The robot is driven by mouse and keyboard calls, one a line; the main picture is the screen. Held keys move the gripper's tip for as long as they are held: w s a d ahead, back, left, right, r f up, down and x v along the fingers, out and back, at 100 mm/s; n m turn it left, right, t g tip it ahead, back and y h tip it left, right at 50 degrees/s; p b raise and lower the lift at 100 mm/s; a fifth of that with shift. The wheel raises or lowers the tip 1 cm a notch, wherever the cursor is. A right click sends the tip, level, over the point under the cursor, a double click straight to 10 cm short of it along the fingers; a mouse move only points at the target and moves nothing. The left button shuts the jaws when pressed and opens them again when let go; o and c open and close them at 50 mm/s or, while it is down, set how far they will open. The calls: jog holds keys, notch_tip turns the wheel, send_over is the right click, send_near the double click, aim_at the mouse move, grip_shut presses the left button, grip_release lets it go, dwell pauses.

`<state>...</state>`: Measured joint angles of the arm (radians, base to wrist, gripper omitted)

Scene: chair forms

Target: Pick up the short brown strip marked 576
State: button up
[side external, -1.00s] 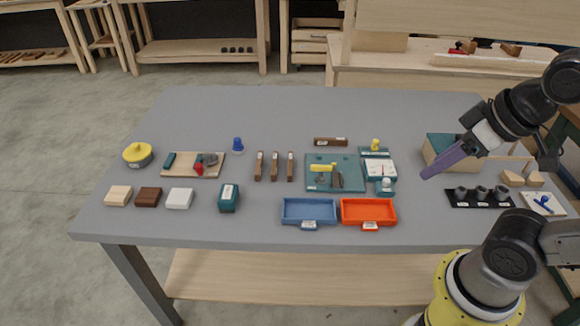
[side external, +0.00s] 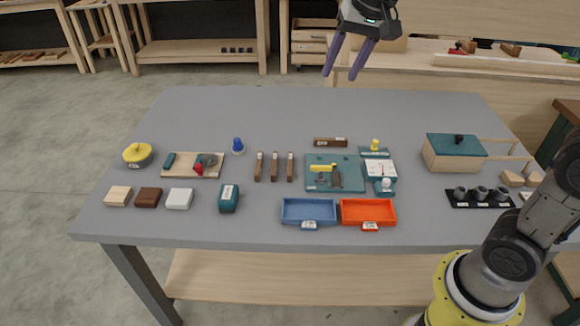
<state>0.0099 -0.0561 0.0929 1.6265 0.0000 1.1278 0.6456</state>
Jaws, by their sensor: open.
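A brown strip (side external: 330,142) with a white label lies crosswise behind the green mat. Three more brown strips, the left one (side external: 259,166), the middle one (side external: 274,167) and the right one (side external: 290,167), lie side by side pointing away from the front edge, each with a pale label. The label numbers are too small to read, so I cannot tell which is 576. My gripper (side external: 341,74) shows high at the top of the view, its two purple fingers apart and empty, clear of all the strips.
A green mat (side external: 315,183) with tools lies in front of the crosswise strip. Blue (side external: 309,211) and orange (side external: 368,212) trays stand near the front edge. A blue knobbed piece (side external: 238,146) and a tool board (side external: 208,175) are left. A green-lidded box (side external: 453,152) stands right.

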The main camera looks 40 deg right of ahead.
jog(key=w+f+g, duration=0.1)
jog(key=w+f, duration=0.3)
jog(key=w, duration=0.3)
jog(key=m+g, duration=0.1)
jog(key=g, duration=0.2)
send_over(290, 169)
jog(key=f, duration=2.4)
jog(key=shift+d+f, duration=0.1)
jog(key=shift+d, duration=0.15)
jog(key=shift+a+f, duration=0.2)
jog(key=shift+f, duration=1.4)
jog(key=shift+a+f, duration=0.15)
jog(key=shift+f, duration=1.45)
grip_shut()
